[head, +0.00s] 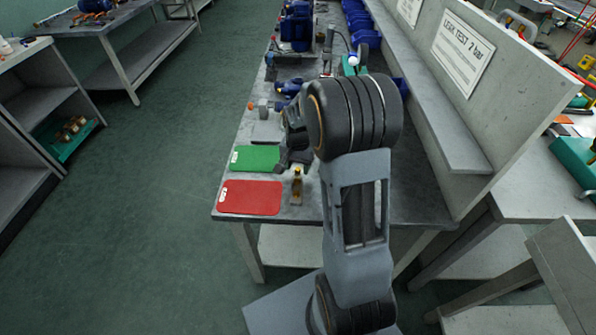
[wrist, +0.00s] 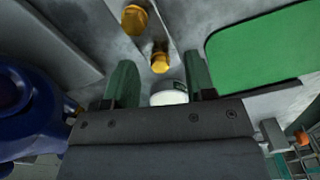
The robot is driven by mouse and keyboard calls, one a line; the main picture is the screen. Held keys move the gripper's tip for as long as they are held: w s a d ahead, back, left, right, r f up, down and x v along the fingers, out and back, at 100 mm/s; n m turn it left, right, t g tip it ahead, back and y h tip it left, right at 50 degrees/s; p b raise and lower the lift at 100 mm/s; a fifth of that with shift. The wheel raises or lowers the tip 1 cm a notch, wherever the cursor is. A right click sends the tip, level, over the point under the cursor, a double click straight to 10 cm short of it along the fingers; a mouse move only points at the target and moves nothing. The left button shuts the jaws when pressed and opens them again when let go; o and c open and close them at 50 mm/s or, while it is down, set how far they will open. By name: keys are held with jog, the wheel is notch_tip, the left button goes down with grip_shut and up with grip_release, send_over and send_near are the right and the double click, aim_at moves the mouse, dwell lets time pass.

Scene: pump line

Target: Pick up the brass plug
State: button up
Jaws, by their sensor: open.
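Two brass-coloured pieces show in the wrist view: a larger one (wrist: 133,18) at the top and a smaller one (wrist: 160,60) just beyond my fingertips. Both are on or beside a light grey strip; I cannot tell which is the brass plug. In the head view a brass-coloured piece (head: 297,184) stands on the bench, right of the red mat. My gripper (wrist: 161,78) is open, its two green fingers apart with no brass piece between them. A white round piece (wrist: 168,97) shows between the fingers, partly hidden by the gripper body. My arm hides part of the bench.
A green mat (head: 254,158) and a red mat (head: 250,197) lie at the bench's near left. Blue pump parts (head: 290,88) stand farther back. An upright panel with a leak-test sign (head: 462,52) bounds the right side. The floor at left is clear.

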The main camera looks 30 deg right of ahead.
jog(key=shift+f, duration=0.5)
jog(key=shift+c, duration=0.3)
grip_shut()
